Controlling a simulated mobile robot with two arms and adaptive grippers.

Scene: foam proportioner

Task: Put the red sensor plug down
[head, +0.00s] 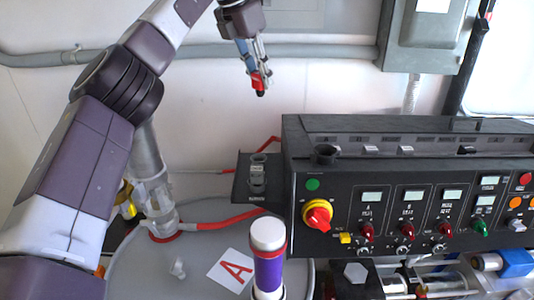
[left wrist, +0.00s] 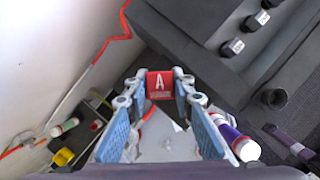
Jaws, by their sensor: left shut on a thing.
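The red sensor plug (head: 258,82) is held between the fingers of my left gripper (head: 257,76), high in front of the white wall in the head view. Its tip points down. In the left wrist view the red plug (left wrist: 159,84) shows a white letter A, and the blue-padded fingers of my left gripper (left wrist: 158,88) close on it from both sides. The plug is in the air, above and apart from the black control box (head: 400,190). A small dark bracket (head: 243,180) with holders sits at the box's left side. My right gripper is not in view.
A red hose (head: 225,220) runs behind. A grey pipe (head: 200,54) crosses the wall.

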